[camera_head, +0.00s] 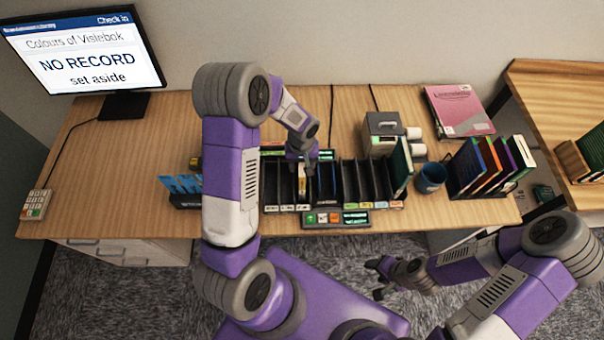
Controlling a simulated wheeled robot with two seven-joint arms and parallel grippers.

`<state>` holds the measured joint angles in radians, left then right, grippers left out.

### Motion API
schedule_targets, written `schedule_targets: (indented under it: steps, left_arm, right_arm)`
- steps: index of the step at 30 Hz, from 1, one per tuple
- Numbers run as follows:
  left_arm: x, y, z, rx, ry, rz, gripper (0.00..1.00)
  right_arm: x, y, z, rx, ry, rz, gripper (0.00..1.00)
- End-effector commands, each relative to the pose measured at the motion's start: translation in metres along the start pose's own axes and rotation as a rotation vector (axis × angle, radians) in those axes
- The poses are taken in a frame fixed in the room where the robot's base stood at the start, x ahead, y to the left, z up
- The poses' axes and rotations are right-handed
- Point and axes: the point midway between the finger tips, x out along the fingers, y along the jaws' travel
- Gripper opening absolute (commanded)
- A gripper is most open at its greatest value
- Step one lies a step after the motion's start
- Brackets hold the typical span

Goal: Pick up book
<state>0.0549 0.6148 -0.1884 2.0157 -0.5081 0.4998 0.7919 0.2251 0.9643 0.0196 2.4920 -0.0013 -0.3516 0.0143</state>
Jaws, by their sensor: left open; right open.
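Several books are in view. A green book (402,165) leans at the rack's right end. A pink book (458,110) lies flat at the back right. Several coloured books (490,165) stand in a black holder to the right. My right gripper (374,279) is open and empty, in front of the desk.
A monitor (85,52) at the back left reads "NO RECORD set aside". A grey device (385,128), a dark blue mug (431,178) and a keypad (37,204) are on the desk. A second wooden surface (545,90) is at the right. The desk's left part is mostly clear.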

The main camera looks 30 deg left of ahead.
Motion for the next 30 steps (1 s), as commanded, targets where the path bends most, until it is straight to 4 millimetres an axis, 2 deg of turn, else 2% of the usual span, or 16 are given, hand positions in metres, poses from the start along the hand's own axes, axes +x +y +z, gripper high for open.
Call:
schedule_targets:
  steps: [3, 6, 15, 17, 26, 30]
  left_arm:
    - [0.020, -0.003, -0.003, 0.001, -0.004, -0.002, 0.53]
    - [0.032, -0.002, -0.003, 0.002, -0.003, -0.001, 0.53]
    - [0.037, -0.002, -0.004, 0.001, -0.001, 0.001, 0.53]
    - [0.037, -0.002, -0.003, 0.001, -0.001, 0.001, 0.46]
    - [0.037, -0.002, -0.003, 0.001, -0.001, 0.001, 0.00]
    - [0.037, -0.002, -0.003, 0.002, -0.001, 0.001, 0.00]
  right_arm:
    - [-0.002, -0.001, 0.000, 0.000, 0.001, 0.000, 0.55]
    - [-0.001, -0.001, -0.001, 0.000, 0.002, 0.000, 0.55]
    - [-0.001, -0.001, -0.001, 0.000, 0.001, 0.000, 0.55]
    - [-0.001, -0.001, -0.001, 0.000, 0.001, 0.000, 0.55]
    - [-0.001, -0.001, -0.001, 0.000, 0.001, 0.000, 0.55]
    - [-0.001, -0.001, -0.001, 0.000, 0.001, 0.000, 0.55]
